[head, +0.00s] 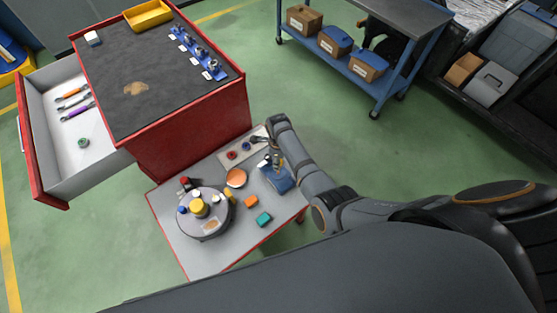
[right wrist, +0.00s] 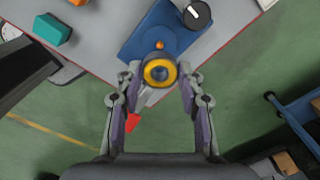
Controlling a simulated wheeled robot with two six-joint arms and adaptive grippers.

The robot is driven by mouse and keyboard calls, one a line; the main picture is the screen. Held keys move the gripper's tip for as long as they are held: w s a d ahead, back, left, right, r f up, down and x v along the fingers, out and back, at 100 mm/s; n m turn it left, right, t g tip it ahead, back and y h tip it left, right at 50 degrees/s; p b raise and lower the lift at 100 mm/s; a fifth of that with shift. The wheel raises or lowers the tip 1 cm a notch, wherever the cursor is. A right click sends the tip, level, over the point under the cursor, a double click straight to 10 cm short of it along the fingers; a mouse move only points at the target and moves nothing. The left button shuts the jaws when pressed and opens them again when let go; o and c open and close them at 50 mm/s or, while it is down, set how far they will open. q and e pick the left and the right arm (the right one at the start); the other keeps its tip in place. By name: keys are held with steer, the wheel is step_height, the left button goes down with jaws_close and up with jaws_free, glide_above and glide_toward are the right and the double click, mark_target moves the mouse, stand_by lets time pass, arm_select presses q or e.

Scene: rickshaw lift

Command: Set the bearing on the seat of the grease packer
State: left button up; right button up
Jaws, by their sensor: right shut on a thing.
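My right gripper (right wrist: 160,75) is shut on the bearing (right wrist: 159,72), a yellow ring with a dark centre, held between its fingertips. In the right wrist view the bearing overlaps the blue grease packer (right wrist: 140,38); whether it touches the packer's seat cannot be told. An orange knob (right wrist: 160,45) and a red-tipped grey lever (right wrist: 132,122) show beside the ring. In the head view the packer (head: 280,182) stands at the table's right side, beside my right arm. The bearing is too small to make out there. My left gripper is not in view.
Green floor lies to the right.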

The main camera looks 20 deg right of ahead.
steer(key=shift+f+b, duration=2.35)
steer(key=shift+b, duration=0.1)
steer(key=shift+f+b, duration=0.35)
steer(key=shift+f, duration=0.3)
steer(key=shift+r+p, duration=0.1)
steer(key=shift+p, duration=0.5)
steer(key=shift+f+b, duration=0.3)
steer(key=shift+f, duration=0.15)
steer(key=shift+f, duration=0.35)
steer(key=shift+f, duration=0.25)
stand_by(0.6)
steer(key=o, duration=1.3)
steer(key=shift+c, duration=0.2)
